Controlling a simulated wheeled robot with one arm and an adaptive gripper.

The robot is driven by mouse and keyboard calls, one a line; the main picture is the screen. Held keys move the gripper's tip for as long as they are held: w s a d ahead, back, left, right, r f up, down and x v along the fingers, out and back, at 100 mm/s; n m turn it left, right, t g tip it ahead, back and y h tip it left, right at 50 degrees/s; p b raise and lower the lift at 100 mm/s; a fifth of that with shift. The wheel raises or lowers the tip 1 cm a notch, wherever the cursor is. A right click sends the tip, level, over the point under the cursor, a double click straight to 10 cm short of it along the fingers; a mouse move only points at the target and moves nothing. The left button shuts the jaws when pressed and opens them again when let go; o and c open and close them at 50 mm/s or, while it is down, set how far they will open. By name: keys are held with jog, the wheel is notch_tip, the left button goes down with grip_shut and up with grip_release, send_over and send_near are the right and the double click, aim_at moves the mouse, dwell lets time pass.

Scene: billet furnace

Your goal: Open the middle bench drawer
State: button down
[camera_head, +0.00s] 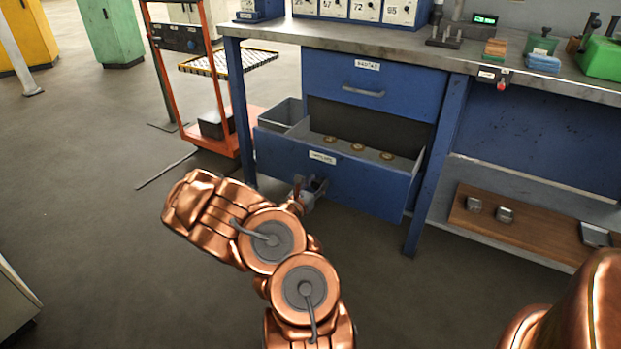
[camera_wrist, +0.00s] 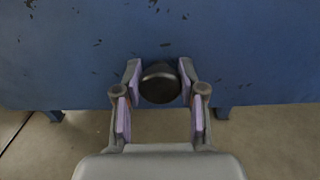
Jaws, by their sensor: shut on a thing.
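The blue bench has a closed top drawer (camera_head: 372,82) with a bar handle and a white label. Below it, a blue drawer (camera_head: 265,152) stands pulled out, with a grey interior and three small brass-coloured round pieces (camera_head: 357,147) inside. My gripper (camera_head: 313,190) is at the front of this open drawer, low and near its middle. In the wrist view, my gripper (camera_wrist: 160,92) has its lavender-padded fingers on both sides of a dark round handle (camera_wrist: 160,84) on the blue front (camera_wrist: 230,45), and it is shut on it. In the head view my arm and wrist partly hide this spot.
An orange cart (camera_head: 213,75) stands left of the bench. Right of the drawers, a low shelf holds a wooden board (camera_head: 540,228) with metal parts. A bench leg (camera_head: 432,180) stands close to the drawer's right side. The floor in front is clear.

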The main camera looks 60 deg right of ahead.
jog(key=shift+a, duration=0.15)
jog(key=c, duration=0.7)
grip_release()
jog(key=shift+a, duration=0.1)
jog(key=shift+a, duration=5.9)
